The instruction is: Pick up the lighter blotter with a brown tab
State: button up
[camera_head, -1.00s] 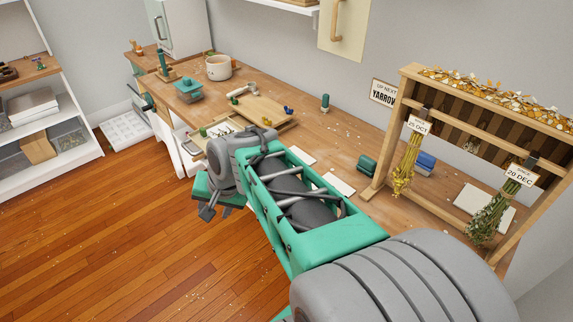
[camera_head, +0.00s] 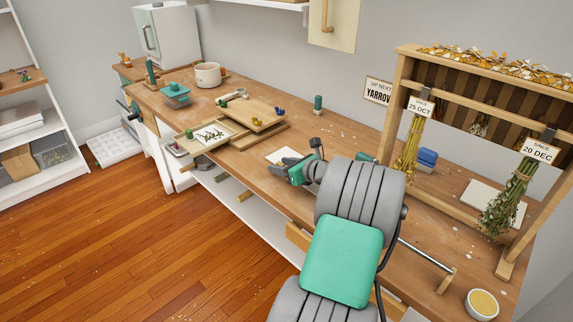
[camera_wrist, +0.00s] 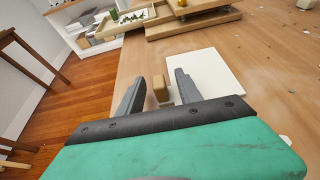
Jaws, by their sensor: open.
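A flat white blotter (camera_wrist: 218,72) lies on the wooden bench in the wrist view. A small tan-brown block (camera_wrist: 160,88), which looks like a tab, sits between my gripper's fingers (camera_wrist: 160,77), near the blotter's left side. The right finger hides whether block and blotter join. A small pale patch shows just below the block. My gripper is open, with a gap on both sides of the block. In the head view, my gripper (camera_head: 281,170) is low over the bench beside a white sheet (camera_head: 283,155); my arm covers the bench nearer me.
A wooden board (camera_head: 252,112) and a shallow tray of herbs (camera_head: 212,134) lie beyond my gripper. A drying rack (camera_head: 392,105) with hanging bunches stands at right. Another pale sheet (camera_head: 482,197) lies under it. A yellow-filled bowl (camera_head: 482,304) is at the near right.

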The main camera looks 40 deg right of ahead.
jog(key=shift+w+f, duration=0.25)
jog(key=shift+w, duration=0.35)
jog(key=shift+c, duration=0.3)
grip_shut()
